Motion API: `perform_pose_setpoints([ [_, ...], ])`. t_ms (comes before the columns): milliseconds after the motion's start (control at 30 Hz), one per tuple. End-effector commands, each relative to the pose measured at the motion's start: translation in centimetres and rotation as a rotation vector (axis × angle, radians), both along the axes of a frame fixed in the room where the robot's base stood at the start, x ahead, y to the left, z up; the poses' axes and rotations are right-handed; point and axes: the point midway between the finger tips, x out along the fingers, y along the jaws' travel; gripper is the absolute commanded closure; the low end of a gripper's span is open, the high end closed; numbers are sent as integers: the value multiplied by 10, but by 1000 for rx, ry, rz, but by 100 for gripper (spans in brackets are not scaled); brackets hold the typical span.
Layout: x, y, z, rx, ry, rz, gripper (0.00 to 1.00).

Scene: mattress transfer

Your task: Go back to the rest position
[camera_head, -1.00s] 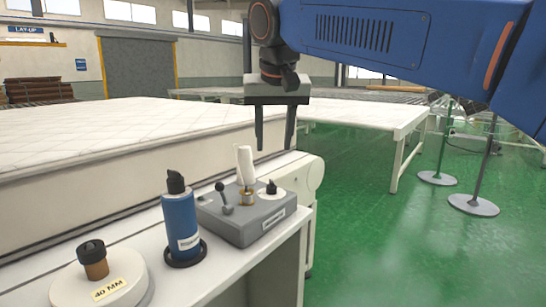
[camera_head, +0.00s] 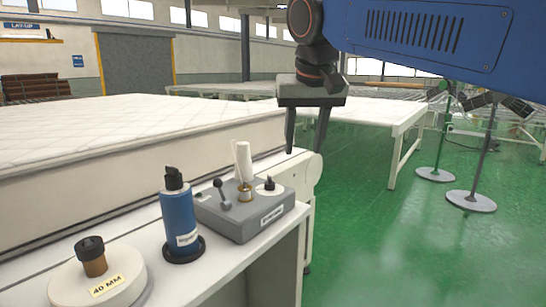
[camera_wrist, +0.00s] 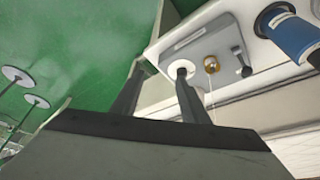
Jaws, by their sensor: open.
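My gripper (camera_head: 304,150) is open and empty in the head view. It hangs fingers down, above and right of the grey control box (camera_head: 246,214), apart from it. The box carries a white upright handle on a brass base (camera_head: 244,170), a small black lever (camera_head: 220,190) and a black knob (camera_head: 269,183) on a white disc. In the wrist view, my gripper's two fingers (camera_wrist: 160,95) are spread, with green floor and the control box (camera_wrist: 200,40) beyond them.
A blue bottle (camera_head: 180,220) and a white disc marked 40 MM (camera_head: 98,284) stand on the white ledge (camera_head: 225,262). A large mattress (camera_head: 120,140) lies behind. A white table (camera_head: 380,113) stands at the back right. Green floor (camera_head: 390,240) is open at right, with round-based stands (camera_head: 471,201).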

Motion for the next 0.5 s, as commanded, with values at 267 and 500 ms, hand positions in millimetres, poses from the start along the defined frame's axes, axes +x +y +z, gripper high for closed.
perform_pose_setpoints([
  [267,-49,-97,-78,-1,2,-23,59],
  [500,-104,-158,-158,2,-3,-45,59],
])
